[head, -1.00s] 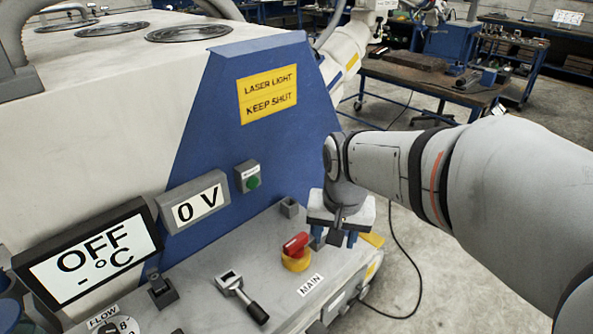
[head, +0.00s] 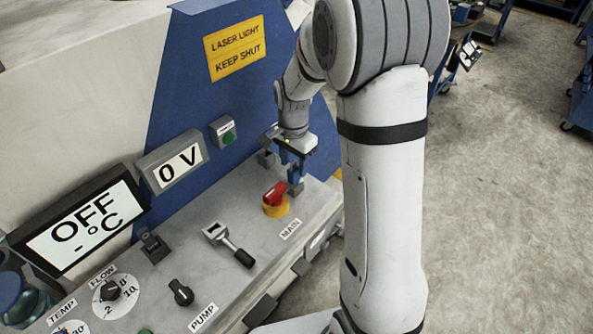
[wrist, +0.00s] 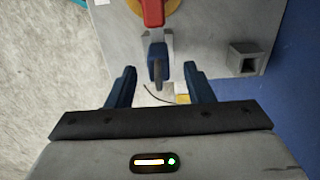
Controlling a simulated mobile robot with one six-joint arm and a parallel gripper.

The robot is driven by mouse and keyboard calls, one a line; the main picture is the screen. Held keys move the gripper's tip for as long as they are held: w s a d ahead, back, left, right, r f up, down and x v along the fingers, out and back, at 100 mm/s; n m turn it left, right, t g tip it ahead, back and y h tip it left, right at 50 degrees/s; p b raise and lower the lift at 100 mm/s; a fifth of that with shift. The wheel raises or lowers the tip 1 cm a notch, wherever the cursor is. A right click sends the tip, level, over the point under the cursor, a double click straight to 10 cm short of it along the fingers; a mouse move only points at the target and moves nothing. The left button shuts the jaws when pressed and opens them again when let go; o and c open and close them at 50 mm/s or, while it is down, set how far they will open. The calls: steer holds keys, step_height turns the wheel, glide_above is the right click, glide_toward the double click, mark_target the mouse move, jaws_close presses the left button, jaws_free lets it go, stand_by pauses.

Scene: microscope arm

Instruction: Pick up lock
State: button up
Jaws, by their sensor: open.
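The lock (wrist: 157,62) shows in the wrist view as a small dark blue and grey piece at a grey bracket (wrist: 168,44), close to the red switch handle. My gripper (wrist: 160,70) is open, with one blue finger on each side of the lock and a gap on both sides. The lock is between the fingertips in the picture; its depth relative to them is hard to tell. In the head view my gripper (head: 290,163) points down at the panel's far right end, behind the red switch. There I cannot tell the lock from the blue fingers.
The red MAIN switch (head: 275,193) on its yellow base stands right beside the gripper. A grey square socket (wrist: 247,58) is on the panel to the right in the wrist view. A lever (head: 229,243) and knobs lie further left. The blue wall (head: 225,100) rises behind.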

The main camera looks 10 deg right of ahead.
mark_target(294, 168)
steer(key=shift+f, duration=1.6)
steer(key=shift+c, duration=0.2)
jaws_close()
